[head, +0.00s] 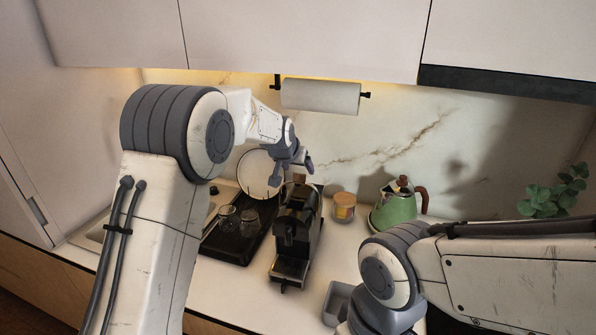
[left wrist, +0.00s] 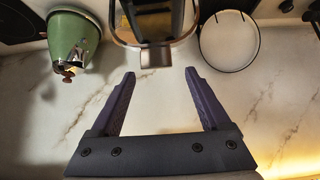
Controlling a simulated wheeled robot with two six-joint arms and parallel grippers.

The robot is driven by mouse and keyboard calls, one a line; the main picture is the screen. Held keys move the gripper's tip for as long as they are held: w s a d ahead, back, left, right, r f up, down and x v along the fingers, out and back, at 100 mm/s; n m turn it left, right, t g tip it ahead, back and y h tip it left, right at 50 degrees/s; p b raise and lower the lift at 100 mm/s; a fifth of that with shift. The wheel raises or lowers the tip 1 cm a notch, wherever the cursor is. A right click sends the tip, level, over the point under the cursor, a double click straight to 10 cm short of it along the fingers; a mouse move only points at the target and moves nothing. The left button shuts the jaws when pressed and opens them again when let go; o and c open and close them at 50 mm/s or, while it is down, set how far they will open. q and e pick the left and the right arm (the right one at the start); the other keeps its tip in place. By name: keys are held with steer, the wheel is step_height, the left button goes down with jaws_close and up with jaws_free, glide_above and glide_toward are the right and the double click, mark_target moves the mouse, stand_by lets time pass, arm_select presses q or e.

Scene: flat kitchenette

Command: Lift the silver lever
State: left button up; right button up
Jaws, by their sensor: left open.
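The black coffee machine (head: 297,225) stands on the counter in the middle of the head view. Its silver lever (left wrist: 155,56) shows in the left wrist view as a metal loop with a block at its end. My left gripper (head: 293,170) is above the back of the machine. In the left wrist view my left gripper (left wrist: 160,74) is open and empty, with one finger on each side of the lever's end block. No contact shows. In the head view the lever is small and partly hidden by the gripper. My right gripper is not in view.
A green kettle (head: 397,207) and a small jar (head: 344,207) stand right of the machine. A black tray (head: 233,246) with glasses is left of it. A round white plate (head: 258,174) leans behind. A paper towel roll (head: 320,96) hangs above.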

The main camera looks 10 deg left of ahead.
arm_select(q)
steer(key=b+v, duration=0.3)
steer(key=v, duration=0.6)
steer(key=shift+s, duration=0.2)
steer(key=s+d+f+m+g+b, duration=0.15)
steer(key=s+d+f, duration=0.25)
steer(key=s, duration=0.6)
steer(key=s+d+f+m+g+b, duration=0.1)
steer(key=s+d+f+g+b, duration=0.25)
steer(key=s, duration=0.55)
steer(key=s+a+f+m+g, duration=0.1)
steer(key=s+f, duration=0.4)
steer(key=s, duration=0.6)
steer(key=s+a+f+m+g, duration=0.1)
steer(key=s+f, duration=0.4)
steer(key=s, duration=0.7)
steer(key=shift+a+f+g+y, duration=0.3)
steer(key=shift+a+f+g, duration=0.1)
steer(key=shift+a+g, duration=0.2)
steer(key=shift+w+m, duration=0.1)
steer(key=shift+m, duration=0.15)
